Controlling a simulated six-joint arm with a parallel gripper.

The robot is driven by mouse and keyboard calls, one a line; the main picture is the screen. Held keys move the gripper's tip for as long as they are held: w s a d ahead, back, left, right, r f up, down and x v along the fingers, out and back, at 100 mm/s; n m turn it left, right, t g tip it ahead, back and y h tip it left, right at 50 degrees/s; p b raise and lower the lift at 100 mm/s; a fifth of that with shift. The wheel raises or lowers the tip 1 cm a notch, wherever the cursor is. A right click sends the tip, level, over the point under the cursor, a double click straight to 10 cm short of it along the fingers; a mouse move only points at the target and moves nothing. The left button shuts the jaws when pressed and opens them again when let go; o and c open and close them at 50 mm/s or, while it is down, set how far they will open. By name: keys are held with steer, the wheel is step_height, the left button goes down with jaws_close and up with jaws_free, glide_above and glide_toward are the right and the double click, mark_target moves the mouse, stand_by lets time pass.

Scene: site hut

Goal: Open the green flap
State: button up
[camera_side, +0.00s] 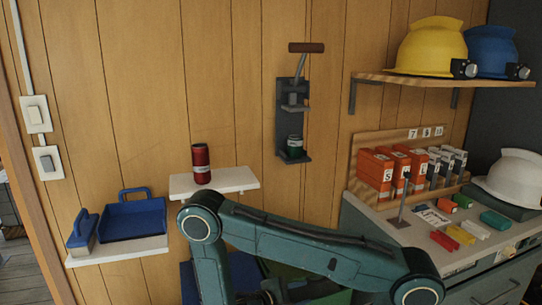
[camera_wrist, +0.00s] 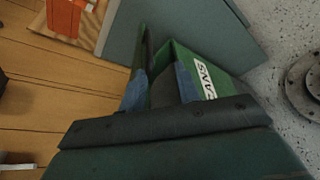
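In the wrist view, a green part with a white "CANS" label (camera_wrist: 207,80) lies just beyond my gripper (camera_wrist: 160,88). A thin green edge (camera_wrist: 142,50) rises to its left, with a dark gap between them. I cannot tell which green part is the flap. My two blue-grey fingertips stand apart, the left by the thin edge and the right against the labelled part. I cannot tell whether they press on either. In the side view, a green surface (camera_side: 284,272) shows low behind my arm; my fingertips are hidden there.
A white shelf (camera_side: 235,183) with a red can (camera_side: 201,163) sits above my arm. A blue tray (camera_side: 133,219) is on the left shelf. A blue bin part (camera_side: 188,283) shows below. The grey workbench (camera_side: 385,222) stands close on the right.

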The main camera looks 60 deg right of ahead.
steer(key=w+a+r+m+t+y, duration=0.2)
steer(key=a+r+t+y, duration=0.15)
steer(key=r, duration=0.55)
steer(key=w+a+r+m+t+y, duration=0.25)
steer(key=r+y, duration=0.25)
steer(key=r, duration=0.5)
steer(key=s+a+r+t+y, duration=0.2)
steer(key=s+r+t, duration=0.1)
steer(key=s+r, duration=0.2)
steer(key=s+a+r+n+t+y, duration=0.1)
steer(key=s+a+r+t+y, duration=0.1)
steer(key=s+r, duration=0.3)
step_height(320, 180, up, 4)
steer(key=shift+s+a+t, duration=0.15)
steer(key=shift+a+t, duration=0.6)
steer(key=shift+t, duration=0.15)
steer(key=shift+n, duration=0.25)
